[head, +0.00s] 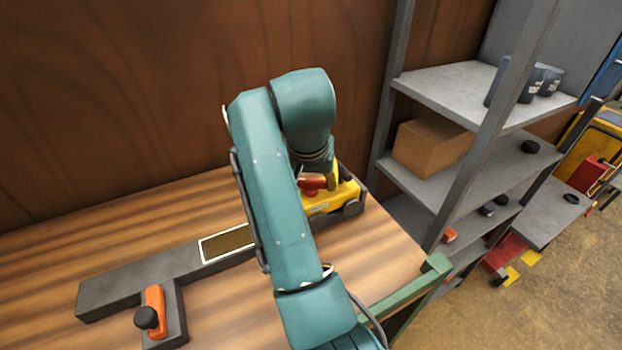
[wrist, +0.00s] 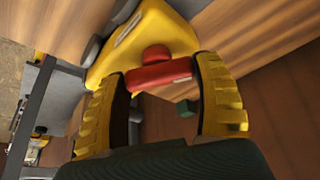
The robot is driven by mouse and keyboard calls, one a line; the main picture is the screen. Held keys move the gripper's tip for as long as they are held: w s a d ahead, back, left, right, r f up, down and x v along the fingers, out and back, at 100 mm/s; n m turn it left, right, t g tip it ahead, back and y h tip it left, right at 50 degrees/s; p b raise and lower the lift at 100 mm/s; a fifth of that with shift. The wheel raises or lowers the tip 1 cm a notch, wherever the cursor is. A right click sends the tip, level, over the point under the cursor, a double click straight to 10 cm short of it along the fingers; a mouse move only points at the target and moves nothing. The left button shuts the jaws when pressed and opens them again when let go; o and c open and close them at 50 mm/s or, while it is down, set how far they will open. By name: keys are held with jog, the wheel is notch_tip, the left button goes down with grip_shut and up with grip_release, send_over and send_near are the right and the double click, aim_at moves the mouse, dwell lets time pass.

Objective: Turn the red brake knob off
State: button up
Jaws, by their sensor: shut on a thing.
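The red brake knob (wrist: 160,75) sits on a yellow mower body (wrist: 140,38) with dark wheels. It has a bar-shaped handle and a rounded red part behind it. My gripper (wrist: 161,80) has its two yellow ribbed fingers closed on the ends of the red bar. In the head view, the red knob (head: 311,184) and the yellow mower (head: 345,196) show at the right end of the wooden bench, partly hidden by my teal arm. One yellow finger of my gripper (head: 331,178) shows beside the knob.
A grey T-shaped fixture (head: 130,284) with an orange lever (head: 155,298) and black ball lies on the bench, left of my arm. Grey shelves (head: 445,85) with a cardboard box (head: 432,147) stand at the right. A green bench edge (head: 405,297) is at front right.

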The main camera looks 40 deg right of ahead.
jog(key=n+t+y, duration=0.1)
jog(key=n, duration=0.3)
jog(key=shift+r+n, duration=0.1)
jog(key=shift+n, duration=0.2)
jog(key=n+y, duration=0.1)
jog(key=n, duration=0.2)
jog(key=shift+n+t+y, duration=0.3)
jog(key=shift+n+t, duration=0.1)
jog(key=n+y, duration=0.1)
jog(key=n, duration=0.3)
jog(key=shift+y, duration=0.4)
jog(key=shift+n+g+y, duration=0.3)
jog(key=shift+n+y, duration=0.2)
jog(key=shift+n, duration=1)
jog(key=o, duration=1.2)
jog(key=v, duration=1.2)
